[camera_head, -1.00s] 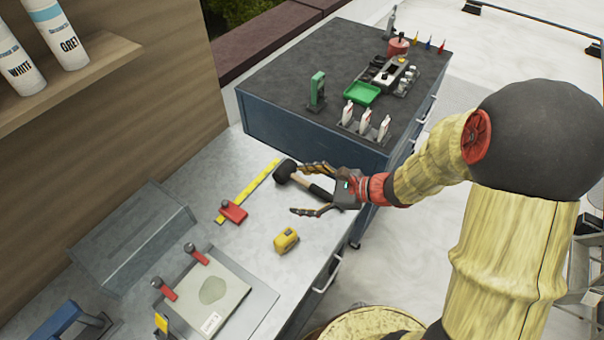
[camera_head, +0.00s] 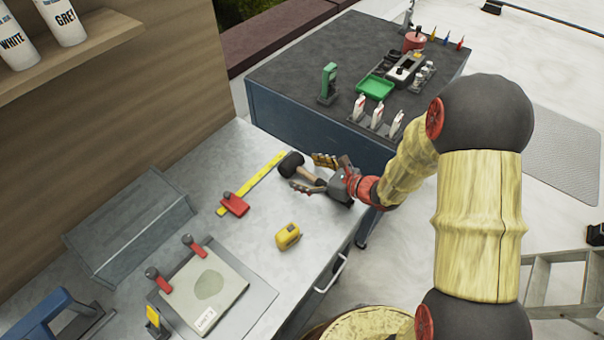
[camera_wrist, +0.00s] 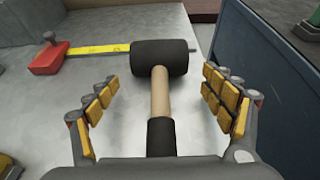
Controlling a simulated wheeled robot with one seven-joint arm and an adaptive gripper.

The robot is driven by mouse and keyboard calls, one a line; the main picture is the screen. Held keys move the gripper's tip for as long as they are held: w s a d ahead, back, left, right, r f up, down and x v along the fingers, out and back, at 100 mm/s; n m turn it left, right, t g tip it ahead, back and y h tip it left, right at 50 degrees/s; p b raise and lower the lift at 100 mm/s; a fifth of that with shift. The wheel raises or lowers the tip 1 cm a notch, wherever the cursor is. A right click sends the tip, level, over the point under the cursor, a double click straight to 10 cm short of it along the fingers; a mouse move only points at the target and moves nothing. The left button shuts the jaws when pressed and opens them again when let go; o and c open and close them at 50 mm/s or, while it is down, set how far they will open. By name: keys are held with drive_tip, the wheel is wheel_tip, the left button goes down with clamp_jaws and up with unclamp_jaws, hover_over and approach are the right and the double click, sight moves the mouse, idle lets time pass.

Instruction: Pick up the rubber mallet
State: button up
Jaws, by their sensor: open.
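The rubber mallet lies on the grey workbench, with its black head (camera_head: 291,165) toward the left and its handle pointing toward my gripper. In the wrist view the black mallet head (camera_wrist: 160,58) lies crosswise ahead, and the wooden handle with a black grip runs back toward my palm. My gripper (camera_head: 316,172) is open around the handle, one finger on each side. In the wrist view the fingers of my gripper (camera_wrist: 160,100) stand clear of the handle, with gaps on both sides. The grip's end is hidden by my palm.
A yellow ruler (camera_head: 265,173) with a red clamp (camera_head: 233,204) lies left of the mallet. A yellow tape measure (camera_head: 288,237) sits in front. A blue cabinet (camera_head: 300,118) rises just behind and right. Bare bench (camera_head: 255,235) lies around the tape measure.

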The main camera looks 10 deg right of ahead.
drive_tip(key=shift+w+a+f, duration=0.1)
drive_tip(key=shift+w+a, duration=0.05)
drive_tip(key=shift+c, duration=0.9)
drive_tip(key=c, duration=1.6)
drive_tip(key=shift+c, duration=1.4)
clamp_jaws()
